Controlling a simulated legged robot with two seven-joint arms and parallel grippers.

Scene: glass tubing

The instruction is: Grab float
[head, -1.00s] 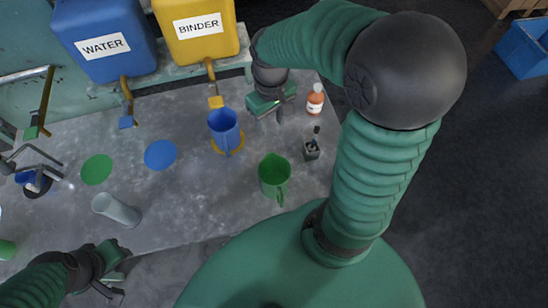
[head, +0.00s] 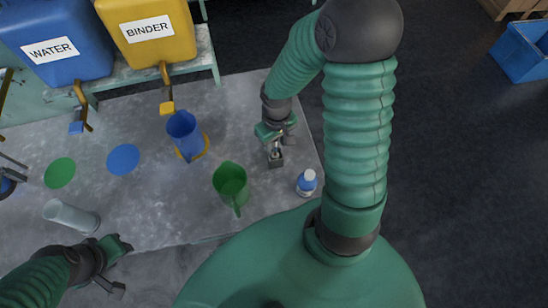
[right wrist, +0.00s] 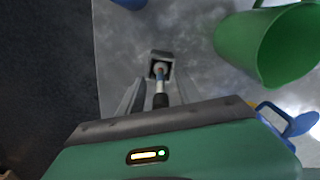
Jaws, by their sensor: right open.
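The float appears to be the slim piece with a black top (right wrist: 160,100) standing in a small grey square holder (right wrist: 162,57). In the head view the holder (head: 276,160) stands on the bench's right part, just below my right gripper (head: 274,146). In the right wrist view my right gripper (right wrist: 159,92) is open, its fingers on either side of the float's upper part. I cannot tell whether they touch it. My left gripper (head: 120,267) looks open and empty at the bench's front edge.
A green jug (head: 230,183) stands left of the holder; a blue jug (head: 185,136) stands farther back. A blue-and-white bottle (head: 307,182) stands near the right edge. A clear cylinder (head: 70,216) stands at left. WATER (head: 55,45) and BINDER (head: 150,28) tanks stand behind.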

